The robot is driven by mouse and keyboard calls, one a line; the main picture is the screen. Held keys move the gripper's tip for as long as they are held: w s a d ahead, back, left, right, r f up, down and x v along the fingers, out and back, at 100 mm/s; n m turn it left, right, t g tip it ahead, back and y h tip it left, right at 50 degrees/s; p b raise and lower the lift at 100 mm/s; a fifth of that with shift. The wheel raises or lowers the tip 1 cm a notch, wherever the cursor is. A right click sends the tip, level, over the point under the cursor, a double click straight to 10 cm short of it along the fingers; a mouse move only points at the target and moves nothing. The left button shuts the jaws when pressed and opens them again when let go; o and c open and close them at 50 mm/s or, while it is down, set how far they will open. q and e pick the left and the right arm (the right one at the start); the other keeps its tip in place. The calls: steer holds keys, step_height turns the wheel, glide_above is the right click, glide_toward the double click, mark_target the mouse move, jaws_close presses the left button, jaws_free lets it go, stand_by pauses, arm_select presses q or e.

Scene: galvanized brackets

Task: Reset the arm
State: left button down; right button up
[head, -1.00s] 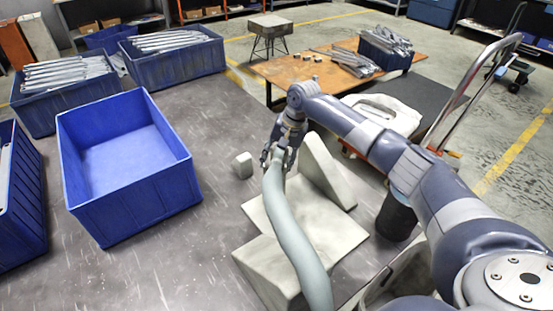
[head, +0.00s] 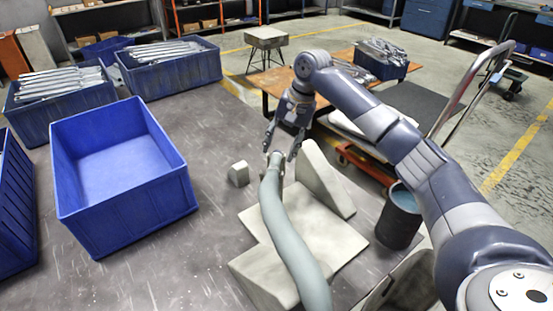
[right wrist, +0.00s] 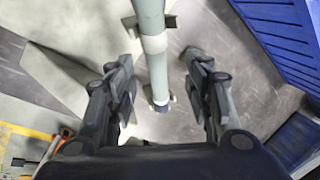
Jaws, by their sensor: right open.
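My right arm (head: 395,135) reaches in from the right in the head view. Its gripper (head: 280,153) is open and empty, just above the upper end of a bent grey-green tube (head: 277,215). The tube rests on a pale grey wedge-shaped fixture (head: 335,240) and its lower end runs out of the picture. In the right wrist view the open gripper (right wrist: 158,72) has one finger on each side of the tube's line (right wrist: 152,50), with clear gaps. My left gripper is not in view.
An empty blue bin (head: 125,200) stands left of the fixture. Blue bins of metal brackets (head: 60,115) stand behind it. A small grey block (head: 238,174) lies near the tube end. A dark bucket (head: 399,220) and a hand truck (head: 465,90) are at the right.

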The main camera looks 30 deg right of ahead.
steer(key=shift+s+d+r, duration=0.1)
steer(key=shift+d+r, duration=0.1)
steer(key=shift+r, duration=0.5)
